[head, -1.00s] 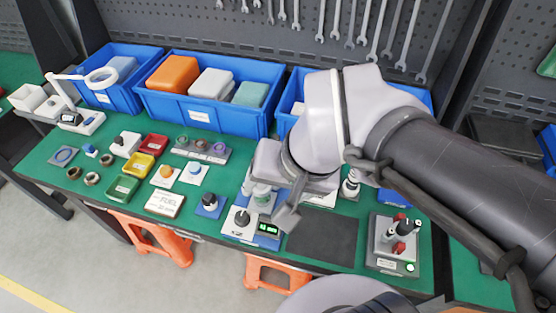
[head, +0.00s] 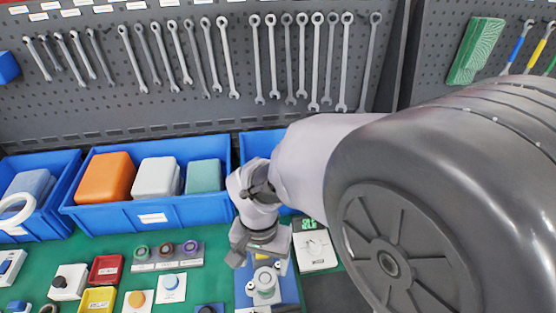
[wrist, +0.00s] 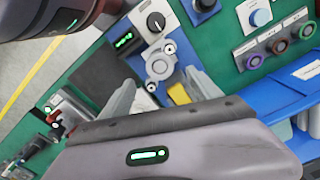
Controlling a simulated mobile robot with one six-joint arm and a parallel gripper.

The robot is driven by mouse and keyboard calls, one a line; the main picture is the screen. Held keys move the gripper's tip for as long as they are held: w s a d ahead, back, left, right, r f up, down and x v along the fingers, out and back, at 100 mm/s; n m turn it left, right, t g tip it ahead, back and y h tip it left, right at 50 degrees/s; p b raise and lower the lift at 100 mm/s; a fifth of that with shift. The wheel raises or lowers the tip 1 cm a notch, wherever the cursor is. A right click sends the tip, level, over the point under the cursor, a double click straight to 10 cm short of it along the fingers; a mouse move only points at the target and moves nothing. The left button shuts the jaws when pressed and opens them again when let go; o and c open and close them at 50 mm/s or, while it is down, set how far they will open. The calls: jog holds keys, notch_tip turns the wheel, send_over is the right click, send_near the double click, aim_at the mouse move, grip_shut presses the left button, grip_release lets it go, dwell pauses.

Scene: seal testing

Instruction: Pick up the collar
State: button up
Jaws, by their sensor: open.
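A light grey round part with two side lugs (wrist: 160,66), which may be the collar, sits on a blue base plate (wrist: 140,62) in the wrist view. The same part shows in the head view (head: 265,283), just below my gripper (head: 258,246). In the wrist view my gripper (wrist: 160,98) is open and empty, with one finger on each side of the picture's middle. The part lies beyond the fingertips, apart from them as far as I can tell. A yellow block (wrist: 179,94) lies by the right finger.
A meter with a green display and knob (wrist: 124,41) stands beside the part. A grey holder with coloured rings (head: 167,255) is to the left. Blue bins (head: 150,215) stand behind, below a wall of wrenches. A dark mat (wrist: 95,72) is bare.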

aim_at(265, 278)
notch_tip(265, 278, down, 8)
jog(key=b, duration=0.3)
jog(key=shift+r, duration=0.35)
jog(key=c, duration=1.4)
